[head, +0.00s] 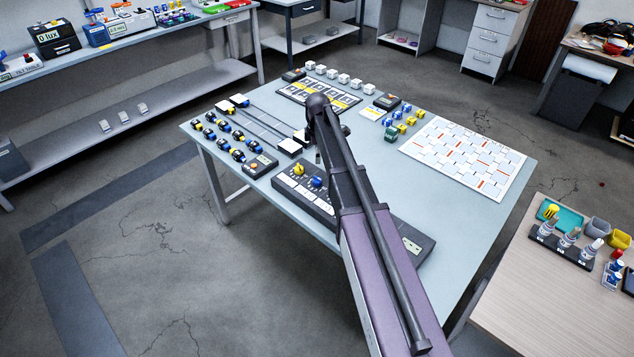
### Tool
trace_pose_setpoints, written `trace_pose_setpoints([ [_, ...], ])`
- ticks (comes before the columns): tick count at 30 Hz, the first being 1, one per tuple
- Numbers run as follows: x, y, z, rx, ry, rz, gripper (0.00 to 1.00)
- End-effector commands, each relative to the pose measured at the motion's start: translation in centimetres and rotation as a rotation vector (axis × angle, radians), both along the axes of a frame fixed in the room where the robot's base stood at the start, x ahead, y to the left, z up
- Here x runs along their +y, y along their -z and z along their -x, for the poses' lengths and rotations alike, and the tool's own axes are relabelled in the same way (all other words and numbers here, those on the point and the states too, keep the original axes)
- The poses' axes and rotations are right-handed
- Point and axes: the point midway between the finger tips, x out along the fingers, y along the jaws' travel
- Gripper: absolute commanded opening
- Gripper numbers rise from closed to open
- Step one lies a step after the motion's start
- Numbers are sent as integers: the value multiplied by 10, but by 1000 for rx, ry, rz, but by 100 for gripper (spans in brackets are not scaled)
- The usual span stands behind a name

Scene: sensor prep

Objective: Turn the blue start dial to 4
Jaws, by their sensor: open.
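The blue start dial (316,182) is a small blue knob on a dark control panel (327,218) at the front of the pale blue table. A yellow dial (298,169) sits to its left on the same panel, with white labels below. My arm crosses the panel and hides its middle part. Only a small part of my gripper (318,156) seems to show beside the arm, just above and behind the blue dial. It appears apart from the dial, and I see nothing held. The dial's pointer and numbers are too small to read.
A dark box with an orange button (260,166) is left of the panel. Several blue, black and yellow parts (222,138) lie at the table's left, beside a grey rail track (265,128). A white chart (465,157) lies right. A wooden side table (515,295) stands at right.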

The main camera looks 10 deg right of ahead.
Motion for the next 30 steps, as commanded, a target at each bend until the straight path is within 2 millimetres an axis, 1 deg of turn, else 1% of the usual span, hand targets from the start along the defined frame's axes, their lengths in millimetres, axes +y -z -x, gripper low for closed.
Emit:
trace_pose_setpoints([
  [1,0,8,0,0,0,0,84],
  [3,0,14,0,0,0,0,84],
  [30,1,82,0,0,-1,0,84],
])
